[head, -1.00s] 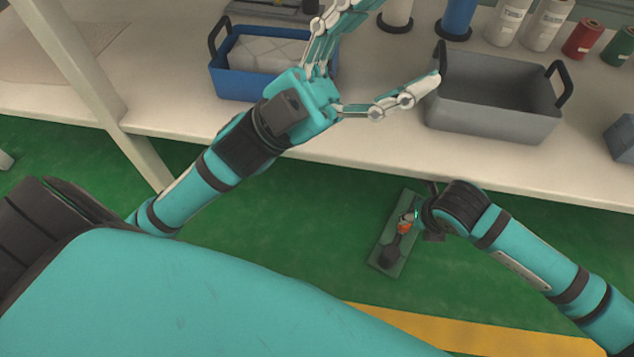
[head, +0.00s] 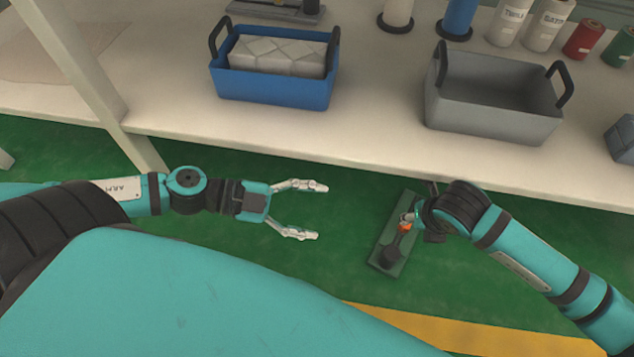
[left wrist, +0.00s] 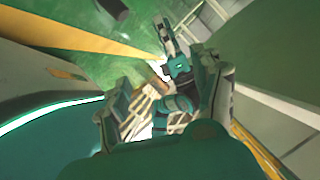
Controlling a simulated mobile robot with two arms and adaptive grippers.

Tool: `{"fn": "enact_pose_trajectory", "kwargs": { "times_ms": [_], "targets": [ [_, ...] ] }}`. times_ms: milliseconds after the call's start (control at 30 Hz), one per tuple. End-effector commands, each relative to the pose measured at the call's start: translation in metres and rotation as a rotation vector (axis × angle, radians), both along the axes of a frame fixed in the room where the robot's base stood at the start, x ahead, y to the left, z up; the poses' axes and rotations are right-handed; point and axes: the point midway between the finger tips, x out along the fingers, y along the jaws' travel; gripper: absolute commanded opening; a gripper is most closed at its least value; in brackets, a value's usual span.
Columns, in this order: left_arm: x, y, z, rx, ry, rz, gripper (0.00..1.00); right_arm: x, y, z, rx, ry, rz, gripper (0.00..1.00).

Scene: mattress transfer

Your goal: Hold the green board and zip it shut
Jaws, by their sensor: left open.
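A narrow green board (head: 391,226) shows below the front edge of the bench in the head view, slanted. A dark piece (head: 389,256) and a small orange part lie over it. My left gripper (head: 321,212) is open and empty, left of the board and apart from it, with its fingers pointing right. My right gripper (head: 409,219) is at the board's upper right side. Its fingers are small and partly hidden by its own wrist, so its grip is unclear. I make out no zip. The left wrist view is cluttered and does not show the board clearly.
On the white bench (head: 370,110) stand a blue bin (head: 275,92) with white padded contents and an empty grey bin (head: 490,115). Spools and bottles stand at the back. A bench leg (head: 85,70) is at left. A yellow stripe (head: 450,331) crosses the green floor.

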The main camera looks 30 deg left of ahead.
Motion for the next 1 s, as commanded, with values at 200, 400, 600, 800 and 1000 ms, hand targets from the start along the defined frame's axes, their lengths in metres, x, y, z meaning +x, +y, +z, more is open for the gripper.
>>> {"fn": "enact_pose_trajectory", "kwargs": {
  "times_ms": [200, 400, 600, 800, 1000],
  "targets": [
    [0.001, -0.004, -0.062, -0.111, 0.211, 0.134, 0.67, 0.0, 0.0, 0.0, 0.0, 0.0, 0.0, 0.38],
    [-0.01, -0.019, -0.117, -0.182, 0.396, 0.216, 0.67, 0.0, 0.0, 0.0, 0.0, 0.0, 0.0, 0.38],
    [-0.017, -0.027, -0.137, -0.203, 0.466, 0.239, 0.67, 0.0, 0.0, 0.0, 0.0, 0.0, 0.0, 0.38],
    [-0.016, -0.03, -0.139, -0.205, 0.468, 0.242, 0.67, 0.0, 0.0, 0.0, 0.0, 0.0, 0.0, 0.38],
    [-0.002, -0.05, -0.147, -0.207, 0.463, 0.239, 0.67, 0.0, 0.0, 0.0, 0.0, 0.0, 0.0, 0.38]
  ]
}}
